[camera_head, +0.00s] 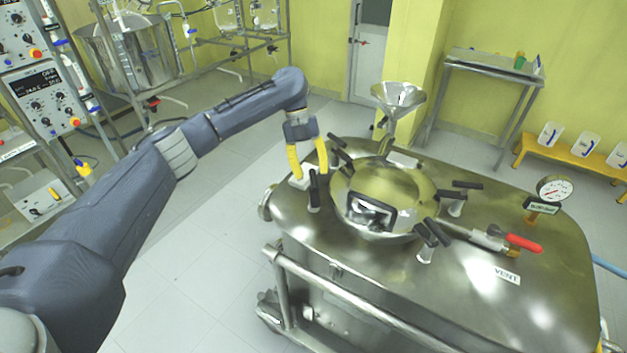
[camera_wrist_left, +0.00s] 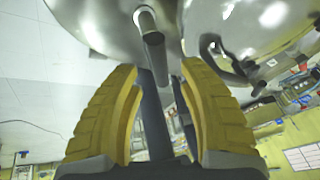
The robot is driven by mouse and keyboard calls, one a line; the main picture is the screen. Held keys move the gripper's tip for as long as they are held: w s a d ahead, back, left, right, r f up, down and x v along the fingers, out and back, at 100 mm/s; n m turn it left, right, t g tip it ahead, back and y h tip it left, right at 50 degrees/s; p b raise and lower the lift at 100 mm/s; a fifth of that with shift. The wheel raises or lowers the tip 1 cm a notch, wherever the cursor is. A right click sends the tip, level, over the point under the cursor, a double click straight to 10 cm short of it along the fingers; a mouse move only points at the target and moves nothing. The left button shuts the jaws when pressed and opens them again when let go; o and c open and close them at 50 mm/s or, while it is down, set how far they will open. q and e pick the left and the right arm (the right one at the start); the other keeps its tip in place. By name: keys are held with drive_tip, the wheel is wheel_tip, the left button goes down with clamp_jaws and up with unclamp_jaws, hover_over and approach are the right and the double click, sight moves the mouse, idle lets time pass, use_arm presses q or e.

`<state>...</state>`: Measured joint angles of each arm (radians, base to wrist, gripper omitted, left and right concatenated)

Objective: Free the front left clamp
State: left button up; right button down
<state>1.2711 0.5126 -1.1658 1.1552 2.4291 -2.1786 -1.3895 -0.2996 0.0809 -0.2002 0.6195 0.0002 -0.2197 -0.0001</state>
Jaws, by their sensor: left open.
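The front left clamp (camera_head: 314,194) has a black handle and stands upright on the vessel top, left of the round manway lid (camera_head: 410,190). My left gripper (camera_head: 310,177) has two yellow fingers and is open, coming down at this clamp. In the head view its fingertips are beside the upper part of the handle. In the left wrist view the open fingers (camera_wrist_left: 160,72) lie on either side of a dark rod with a metal end, which looks like the clamp (camera_wrist_left: 154,50). I cannot tell whether the fingers touch it. My right gripper is not in view.
Other black-handled clamps (camera_head: 430,233) ring the lid, which carries a black-framed handle (camera_head: 372,212). A steel funnel (camera_head: 398,96) stands behind. A red-handled valve (camera_head: 522,243) and a pressure gauge (camera_head: 553,188) are on the right. A rail (camera_head: 350,300) runs along the front.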

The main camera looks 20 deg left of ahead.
use_arm(q)
drive_tip(key=v, duration=0.8)
drive_tip(key=shift+r, duration=0.1)
